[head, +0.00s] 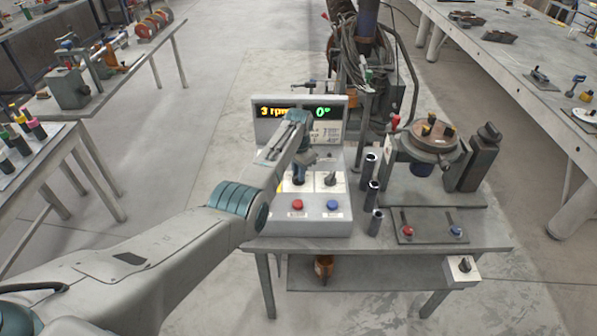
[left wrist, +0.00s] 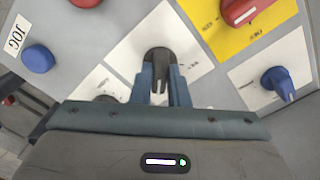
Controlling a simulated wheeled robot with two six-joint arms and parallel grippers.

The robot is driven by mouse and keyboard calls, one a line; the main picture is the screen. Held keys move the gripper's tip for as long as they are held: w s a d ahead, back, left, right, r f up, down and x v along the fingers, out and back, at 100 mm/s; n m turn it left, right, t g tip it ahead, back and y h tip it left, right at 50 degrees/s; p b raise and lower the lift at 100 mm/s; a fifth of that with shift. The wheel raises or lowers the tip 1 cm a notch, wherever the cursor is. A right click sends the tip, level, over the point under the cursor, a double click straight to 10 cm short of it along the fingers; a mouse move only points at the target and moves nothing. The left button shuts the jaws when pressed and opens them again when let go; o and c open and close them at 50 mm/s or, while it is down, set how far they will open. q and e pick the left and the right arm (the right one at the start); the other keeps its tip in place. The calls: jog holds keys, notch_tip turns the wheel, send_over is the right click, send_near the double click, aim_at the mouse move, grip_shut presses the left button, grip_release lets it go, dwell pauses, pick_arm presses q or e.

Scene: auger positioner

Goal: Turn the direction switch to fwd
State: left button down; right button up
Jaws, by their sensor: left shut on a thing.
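The control box (head: 340,215) stands on the left part of the bench, with a display reading "3 rpm" and "0°". My left arm reaches over it and my left gripper (head: 299,176) points down at its panel. In the left wrist view, the gripper's two blue fingers (left wrist: 160,85) are shut on a black rotary switch (left wrist: 158,57) on a white plate, apparently the direction switch. Its white pointer mark faces the gripper. The plate's labels are too small to read. My right gripper is not in view.
A red knob (left wrist: 245,10) on yellow and a blue knob (left wrist: 278,84) sit close by. A blue button (left wrist: 38,58) is beside a JOG label. Dark cylinders (head: 372,195) and a round positioner table (head: 428,135) stand right of the box.

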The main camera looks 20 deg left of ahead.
pick_arm(q)
jog(key=shift+w+r, duration=0.1)
jog(key=shift+r, duration=0.05)
jog(key=c, duration=1.4)
grip_release()
notch_tip(320, 180, up, 11)
jog(key=b, duration=0.2)
jog(key=shift+f, duration=0.2)
